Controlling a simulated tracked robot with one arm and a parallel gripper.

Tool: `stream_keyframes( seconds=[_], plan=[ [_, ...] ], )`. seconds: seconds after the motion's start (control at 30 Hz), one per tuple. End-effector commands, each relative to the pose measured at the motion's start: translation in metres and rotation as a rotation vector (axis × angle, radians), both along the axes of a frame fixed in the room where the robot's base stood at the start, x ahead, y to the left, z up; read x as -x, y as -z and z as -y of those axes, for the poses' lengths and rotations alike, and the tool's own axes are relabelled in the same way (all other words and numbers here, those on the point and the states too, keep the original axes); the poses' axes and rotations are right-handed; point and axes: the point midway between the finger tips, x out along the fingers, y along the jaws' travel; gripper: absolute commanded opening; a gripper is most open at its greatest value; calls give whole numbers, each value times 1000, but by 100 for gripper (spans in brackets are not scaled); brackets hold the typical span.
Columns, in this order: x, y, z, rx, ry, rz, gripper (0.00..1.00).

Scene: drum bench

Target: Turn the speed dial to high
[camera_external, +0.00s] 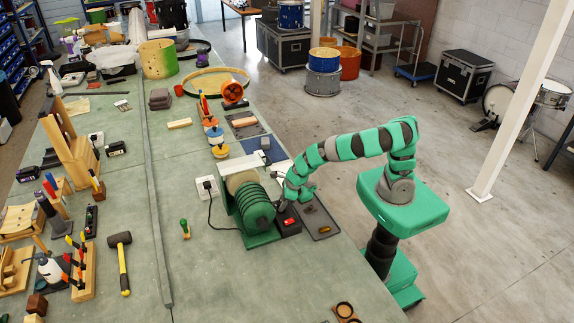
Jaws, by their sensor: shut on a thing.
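A green bench machine with a ribbed round drum (255,205) stands at the right edge of the bench. A dark control box (291,226) with a red part on top sits against its right side. My gripper (283,207) points down at the back of this box, close beside the drum. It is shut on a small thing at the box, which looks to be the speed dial. The fingers cover the dial, so its shape, marks and setting cannot be read.
A grey mat (322,233) with small red and green items lies right of the box. A white socket box (207,187) with a black cord is left of the machine. A green-handled tool (185,229) and a mallet (122,262) lie farther left.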

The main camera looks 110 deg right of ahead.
Motion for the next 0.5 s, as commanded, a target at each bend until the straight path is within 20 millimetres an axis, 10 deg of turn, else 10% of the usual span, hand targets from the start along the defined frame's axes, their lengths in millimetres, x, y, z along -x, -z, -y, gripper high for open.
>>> stream_keyframes(
  seconds=[0.5],
  plan=[
    [-1, -1, -1, 1, 74, 6, 9]
  ],
)
